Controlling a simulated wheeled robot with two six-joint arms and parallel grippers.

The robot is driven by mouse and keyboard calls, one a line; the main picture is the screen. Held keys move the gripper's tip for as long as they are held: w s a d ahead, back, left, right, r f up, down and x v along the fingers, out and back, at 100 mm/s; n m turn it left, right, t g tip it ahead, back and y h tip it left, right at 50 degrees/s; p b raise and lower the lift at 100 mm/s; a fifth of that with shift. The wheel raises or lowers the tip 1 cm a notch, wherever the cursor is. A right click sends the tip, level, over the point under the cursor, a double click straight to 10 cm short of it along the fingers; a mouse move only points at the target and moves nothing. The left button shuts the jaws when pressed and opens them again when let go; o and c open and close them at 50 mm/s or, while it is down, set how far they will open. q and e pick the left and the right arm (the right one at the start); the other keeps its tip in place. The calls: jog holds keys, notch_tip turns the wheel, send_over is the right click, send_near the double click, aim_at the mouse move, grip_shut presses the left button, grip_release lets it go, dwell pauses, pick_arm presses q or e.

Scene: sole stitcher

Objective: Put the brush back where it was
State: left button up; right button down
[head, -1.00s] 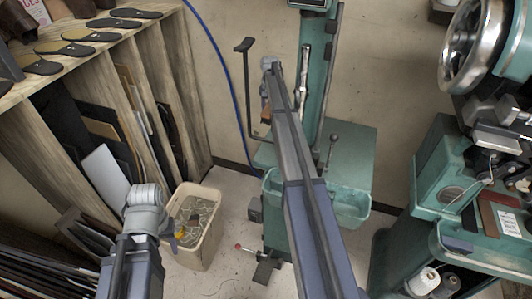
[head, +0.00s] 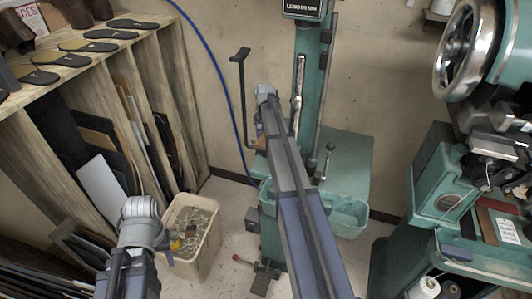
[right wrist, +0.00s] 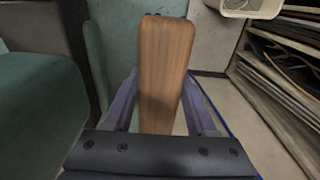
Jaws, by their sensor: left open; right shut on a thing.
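The brush (right wrist: 165,70) shows in the right wrist view as a long wooden block, upright in the picture between my right gripper's purple fingers (right wrist: 164,110). My right gripper is shut on it. The bristles are hidden in that view. In the head view a small brown part of the brush (head: 261,141) shows beside the green machine's column, mostly covered by my right arm. My left gripper (head: 166,250) is open and empty, low at the left by the cream bin. Its fingers are small and partly hidden in the head view.
A green machine (head: 345,160) with a tray (head: 345,215) stands behind my right arm. A green stitcher with a handwheel (head: 470,50) stands at the right. A wooden rack (head: 160,75) with soles is at the left. The cream bin (head: 205,262) stands on the floor.

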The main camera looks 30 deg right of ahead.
jog(key=shift+s+a, duration=0.45)
jog(key=shift+s, duration=0.3)
jog(key=shift+s+a, duration=0.4)
jog(key=shift+s, duration=0.3)
jog(key=f+b, duration=0.3)
jog(key=shift+s+a+f+b, duration=0.1)
jog(key=shift+s+f+b, duration=0.1)
jog(key=shift+f+b, duration=0.1)
jog(key=shift+f, duration=0.2)
jog(key=shift+c, duration=1)
grip_release()
jog(key=shift+r, duration=0.1)
jog(key=r+p, duration=1.2)
jog(key=shift+s+a+r, duration=0.2)
jog(key=shift+a, duration=0.05)
